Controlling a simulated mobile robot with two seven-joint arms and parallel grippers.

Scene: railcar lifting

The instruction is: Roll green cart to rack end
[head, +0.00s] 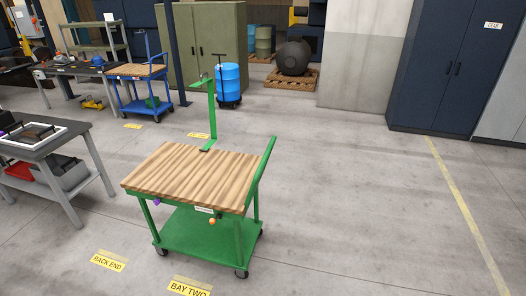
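The green cart (190,179) stands on the concrete floor in the middle of the head view. It has a wooden top, a green lower shelf (208,232), dark casters and a green push handle (261,172) on its right side. A green post (212,112) rises behind its far edge. Another label reading BAY TWO (190,287) lies in front of the cart. Neither of my grippers shows in this view.
A grey workbench (57,150) with a tray on top stands at the left. A blue cart (140,71), an olive cabinet (202,45) and a blue drum (229,79) stand behind. Dark blue lockers (440,65) stand at the back right. The floor right of the cart is clear.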

